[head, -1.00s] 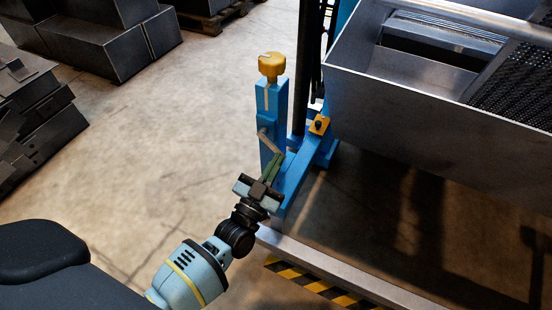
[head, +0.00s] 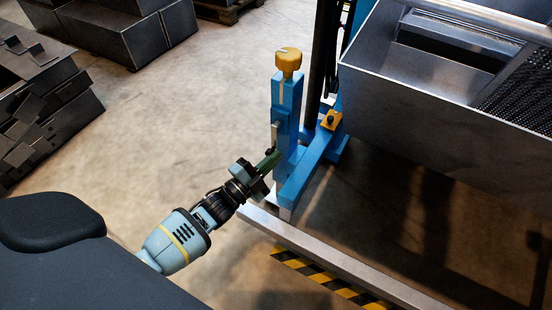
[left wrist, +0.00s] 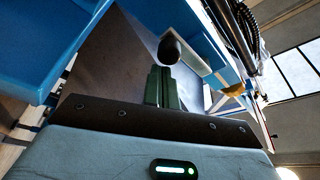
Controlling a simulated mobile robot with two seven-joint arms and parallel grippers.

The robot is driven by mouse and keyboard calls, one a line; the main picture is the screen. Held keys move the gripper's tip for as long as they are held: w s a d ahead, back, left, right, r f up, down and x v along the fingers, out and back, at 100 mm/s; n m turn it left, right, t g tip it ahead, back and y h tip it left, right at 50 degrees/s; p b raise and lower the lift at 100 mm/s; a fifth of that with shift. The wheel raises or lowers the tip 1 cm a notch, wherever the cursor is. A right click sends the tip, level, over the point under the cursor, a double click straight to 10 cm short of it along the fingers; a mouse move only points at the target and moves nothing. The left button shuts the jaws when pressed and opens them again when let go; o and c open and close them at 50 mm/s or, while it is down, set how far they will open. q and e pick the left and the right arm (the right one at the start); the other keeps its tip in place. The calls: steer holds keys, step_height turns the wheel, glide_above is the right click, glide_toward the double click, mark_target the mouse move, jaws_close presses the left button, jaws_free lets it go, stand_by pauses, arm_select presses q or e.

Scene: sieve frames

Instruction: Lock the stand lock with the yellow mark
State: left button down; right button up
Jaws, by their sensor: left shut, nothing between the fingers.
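The blue stand post (head: 286,100) stands upright at the centre of the head view, with a yellow knob (head: 288,62) on top. A pale lever (head: 275,132) lies nearly upright along the post's left face. In the left wrist view the lever (left wrist: 193,52) carries a black ball knob (left wrist: 170,50), just beyond my fingertips; I cannot tell if they touch. The yellow knob (left wrist: 233,90) shows to its right. My left gripper (head: 275,158) is shut and empty, its green fingers beside the post's lower part. My right gripper is out of view.
A yellow block with a black centre (head: 331,120) sits on the blue frame right of the post. A large grey metal box (head: 400,105) fills the right. A pale rail (head: 325,257) and striped floor marking (head: 320,279) lie in front.

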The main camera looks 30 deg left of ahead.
arm_select(q)
steer(key=shift+a+f+m+g, duration=0.15)
steer(key=shift+a+m+g, duration=0.2)
steer(key=shift+m, duration=0.55)
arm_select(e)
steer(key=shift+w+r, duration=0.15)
arm_select(q)
steer(key=shift+a, duration=0.15)
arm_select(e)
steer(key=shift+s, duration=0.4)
